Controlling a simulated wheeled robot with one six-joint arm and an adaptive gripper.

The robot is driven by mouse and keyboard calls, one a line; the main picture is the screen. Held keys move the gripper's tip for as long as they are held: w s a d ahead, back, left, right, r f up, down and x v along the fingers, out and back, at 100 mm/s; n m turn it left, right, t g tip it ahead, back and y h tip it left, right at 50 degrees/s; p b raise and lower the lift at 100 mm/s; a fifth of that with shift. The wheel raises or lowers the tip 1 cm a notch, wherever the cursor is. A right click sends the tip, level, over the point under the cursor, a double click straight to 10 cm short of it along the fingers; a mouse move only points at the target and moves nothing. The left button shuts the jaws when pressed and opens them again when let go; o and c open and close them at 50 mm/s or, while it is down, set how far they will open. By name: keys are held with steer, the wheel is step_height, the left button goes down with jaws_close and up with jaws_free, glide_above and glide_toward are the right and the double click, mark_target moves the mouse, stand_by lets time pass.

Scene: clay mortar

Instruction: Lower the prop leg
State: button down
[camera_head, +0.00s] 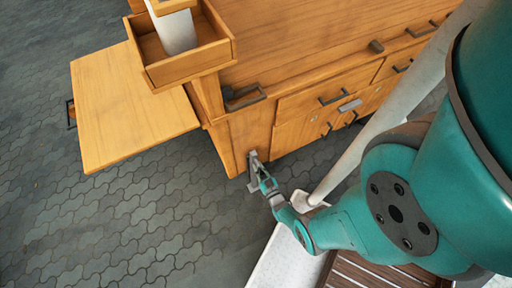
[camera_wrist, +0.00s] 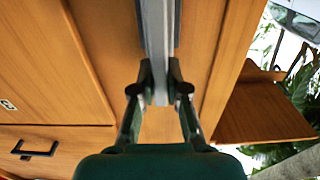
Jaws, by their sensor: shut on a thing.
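My gripper (camera_head: 258,172) is low against the narrow wooden front panel at the cabinet's near corner. In the wrist view my gripper (camera_wrist: 160,82) has its two fingers closed on either side of a long grey metal bar (camera_wrist: 157,35). The bar runs along the wooden panel, away from the fingers. In the head view only a small grey piece (camera_head: 252,158) shows at the fingertips. I cannot tell for certain that this bar is the prop leg. A flat wooden leaf (camera_head: 130,105) stands out level from the cabinet's left side.
The wooden cabinet (camera_head: 280,45) has drawers and doors with dark handles right of my gripper. An open wooden box (camera_head: 190,68) holding a white object (camera_head: 178,35) sits at its upper left corner. The grey paved floor (camera_head: 130,230) is clear at lower left.

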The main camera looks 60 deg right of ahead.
steer(key=shift+d+f, duration=0.1)
steer(key=shift+f, duration=0.05)
steer(key=c, duration=1.2)
jaws_free()
steer(key=shift+o, duration=0.2)
steer(key=shift+s, duration=0.1)
steer(key=shift+s+a, duration=0.25)
steer(key=v, duration=1.1)
steer(key=shift+s+a, duration=0.1)
